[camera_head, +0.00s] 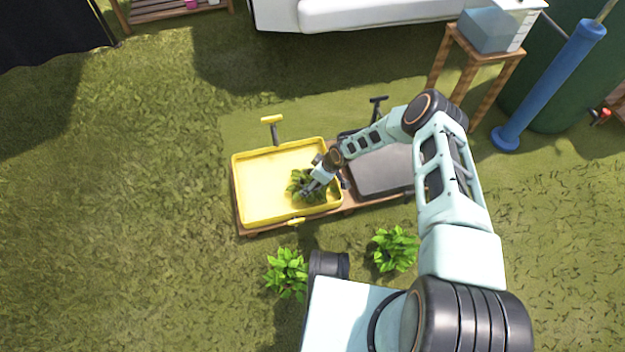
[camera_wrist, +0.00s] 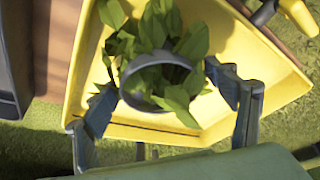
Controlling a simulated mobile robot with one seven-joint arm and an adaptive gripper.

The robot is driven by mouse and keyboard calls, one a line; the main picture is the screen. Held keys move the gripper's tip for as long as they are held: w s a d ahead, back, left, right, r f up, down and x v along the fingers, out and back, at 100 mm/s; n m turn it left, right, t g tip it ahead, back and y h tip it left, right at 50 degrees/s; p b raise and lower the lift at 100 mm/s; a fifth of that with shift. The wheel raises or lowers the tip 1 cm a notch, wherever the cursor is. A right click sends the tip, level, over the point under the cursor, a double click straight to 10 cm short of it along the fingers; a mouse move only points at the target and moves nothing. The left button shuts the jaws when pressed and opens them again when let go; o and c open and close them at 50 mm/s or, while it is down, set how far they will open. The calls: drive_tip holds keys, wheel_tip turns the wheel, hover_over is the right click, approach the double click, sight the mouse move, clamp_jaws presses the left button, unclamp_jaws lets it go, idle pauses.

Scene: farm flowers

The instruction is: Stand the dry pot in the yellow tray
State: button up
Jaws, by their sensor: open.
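The yellow tray (camera_head: 262,185) lies on a low wooden support, and its yellow floor and rim also fill much of the wrist view (camera_wrist: 215,115). A leafy green plant (camera_head: 297,186) is inside the tray at its right side. In the wrist view its grey pot (camera_wrist: 133,92) shows a round rim with leaves coming out of it. My gripper (camera_head: 312,188) is over the tray at this plant. In the wrist view my gripper (camera_wrist: 165,108) is open, with one finger on each side of the pot. Leaves hide part of the pot; I cannot tell whether its soil is dry.
A grey tray (camera_head: 380,172) is right of the yellow one, partly behind my arm. Two more leafy plants (camera_head: 287,272) (camera_head: 394,248) stand on the grass in front. A wooden stand (camera_head: 473,62) and a blue post (camera_head: 552,85) are at upper right. Grass at left is clear.

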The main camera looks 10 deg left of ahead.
drive_tip(key=p+v, duration=0.4)
drive_tip(key=v, duration=0.8)
drive_tip(key=shift+p, duration=0.35)
drive_tip(key=shift+r, duration=0.15)
